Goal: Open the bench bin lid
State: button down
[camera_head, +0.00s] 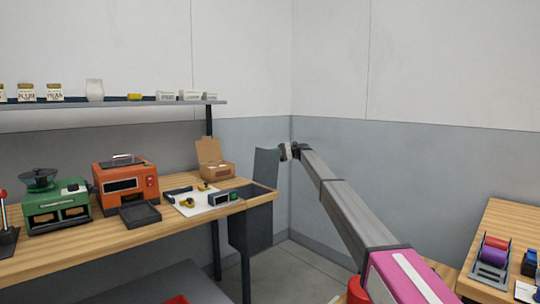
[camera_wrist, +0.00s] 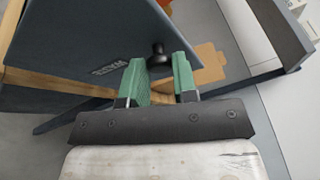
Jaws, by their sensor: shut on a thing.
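The bench bin (camera_head: 250,232) is a dark grey box at the right end of the wooden bench. Its lid (camera_head: 266,166) is a flat grey panel that stands raised, near upright, above the bin. In the wrist view the lid (camera_wrist: 85,45) is a large dark panel with pale lettering and a small black knob (camera_wrist: 158,54). My gripper (camera_head: 288,152) is at the lid's upper right edge. In the wrist view my gripper (camera_wrist: 160,66) has its green fingers on either side of the knob and is shut on it. The bin's inside is mostly hidden.
On the bench (camera_head: 130,243) stand a green machine (camera_head: 57,207), an orange machine (camera_head: 127,182), a white mat with small parts and an open cardboard box (camera_head: 212,160). A shelf (camera_head: 120,103) runs above. A second bench with tape rolls (camera_head: 492,252) is at right.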

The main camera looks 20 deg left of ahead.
jog(key=shift+w+d+f, duration=0.15)
jog(key=shift+w+f, duration=0.05)
jog(key=shift+w, duration=0.25)
jog(key=c, duration=0.9)
grip_release()
jog(key=v, duration=1)
jog(key=shift+w+d+f, duration=0.3)
